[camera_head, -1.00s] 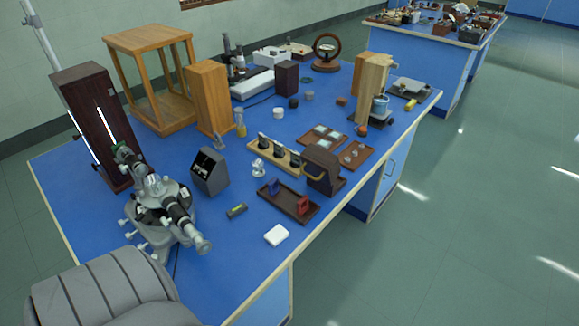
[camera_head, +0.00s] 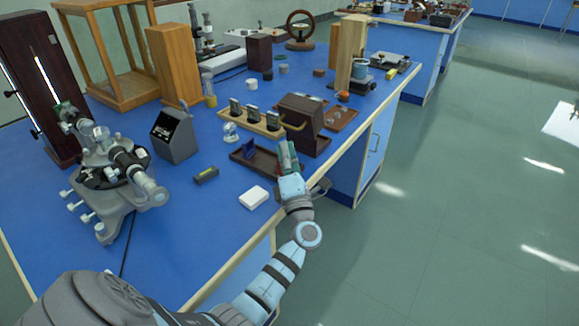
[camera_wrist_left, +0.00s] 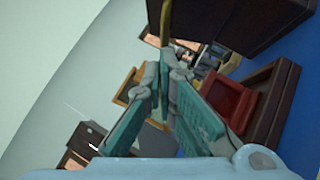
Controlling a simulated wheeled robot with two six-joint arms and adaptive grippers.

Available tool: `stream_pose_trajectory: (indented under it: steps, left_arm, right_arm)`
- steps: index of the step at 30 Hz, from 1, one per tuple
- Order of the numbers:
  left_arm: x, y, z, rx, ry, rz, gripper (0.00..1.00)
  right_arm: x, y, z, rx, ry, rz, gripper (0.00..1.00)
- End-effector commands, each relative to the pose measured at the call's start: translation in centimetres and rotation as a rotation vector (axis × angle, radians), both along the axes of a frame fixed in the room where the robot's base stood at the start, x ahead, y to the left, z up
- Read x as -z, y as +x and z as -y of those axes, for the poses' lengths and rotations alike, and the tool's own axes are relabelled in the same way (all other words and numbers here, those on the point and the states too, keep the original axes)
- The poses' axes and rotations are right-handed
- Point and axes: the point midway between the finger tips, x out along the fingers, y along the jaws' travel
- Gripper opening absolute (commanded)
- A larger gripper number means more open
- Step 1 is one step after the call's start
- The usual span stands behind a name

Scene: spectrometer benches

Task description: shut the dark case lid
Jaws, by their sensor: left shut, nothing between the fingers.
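The dark brown case (camera_head: 300,118) stands on the blue bench near its right edge, with a curved tan handle (camera_head: 294,126) on its near left side. I cannot clearly tell its lid from its body at this size. In the left wrist view the dark case (camera_wrist_left: 222,18) fills the top, with the tan handle (camera_wrist_left: 165,22) beside it. My left gripper (camera_head: 287,148) is shut and empty, over the right part of a shallow dark tray (camera_head: 262,165), on the near side of the case. Its fingertips also show in the wrist view (camera_wrist_left: 165,62), below the handle and apart from it.
The tray holds a blue block (camera_head: 248,149) and a red block (camera_wrist_left: 230,100). A white block (camera_head: 253,197), a small level (camera_head: 206,175) and a holder with dark pieces (camera_head: 252,120) stand nearby. A spectrometer (camera_head: 108,170) stands left. Brown trays (camera_head: 340,117) lie beyond the case.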

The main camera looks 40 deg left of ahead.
Motion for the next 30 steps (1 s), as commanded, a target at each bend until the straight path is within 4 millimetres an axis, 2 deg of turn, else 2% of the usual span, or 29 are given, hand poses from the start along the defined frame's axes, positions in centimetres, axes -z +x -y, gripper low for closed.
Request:
stream_pose_trajectory:
  steps: [3, 9, 20, 30]
  left_arm:
    - [-0.6, 1.2, -1.4, -0.001, 0.003, 0.000, 0.00]
    - [-1.2, 2.2, -2.5, 0.001, 0.003, -0.002, 0.00]
    - [-1.3, 2.2, -2.6, 0.001, 0.003, -0.005, 0.00]
    - [-1.9, 2.2, -2.7, -0.003, 0.001, -0.056, 0.00]
  right_arm:
    - [0.2, 0.0, 0.0, 0.000, 0.000, -0.001, 0.40]
    - [0.4, -0.1, 0.1, -0.002, -0.002, -0.001, 0.40]
    - [0.2, 0.0, 0.3, -0.003, -0.004, -0.001, 0.40]
    - [-2.2, 0.0, 0.2, -0.001, -0.003, -0.001, 0.40]
